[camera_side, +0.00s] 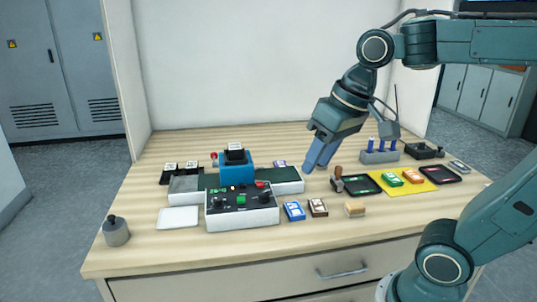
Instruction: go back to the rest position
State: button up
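My gripper (312,167) hangs in the air above the middle of the worktable (260,247), angled down to the left. Its blue fingers overlap in this view, so I cannot tell whether they are apart or together. Nothing clearly shows between them. The fingertips are just right of a blue and black device (237,173), with a white label on top, that stands amid dark green-topped grey blocks.
A control box (241,206) with buttons stands in front. A wooden-handled stamp (337,180), trays, and a yellow mat (436,174) with coloured cards are to the right. A rack with blue-handled tools (380,156) stands behind. A grey weight (116,232) is front left.

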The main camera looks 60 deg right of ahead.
jog(key=s+f+n+t, duration=0.1)
jog(key=s+f, duration=0.2)
jog(key=s, duration=0.3)
jog(key=shift+d+n+h, duration=0.4)
jog(key=shift+d, duration=0.05)
jog(key=shift+f, duration=0.1)
dwell(0.5)
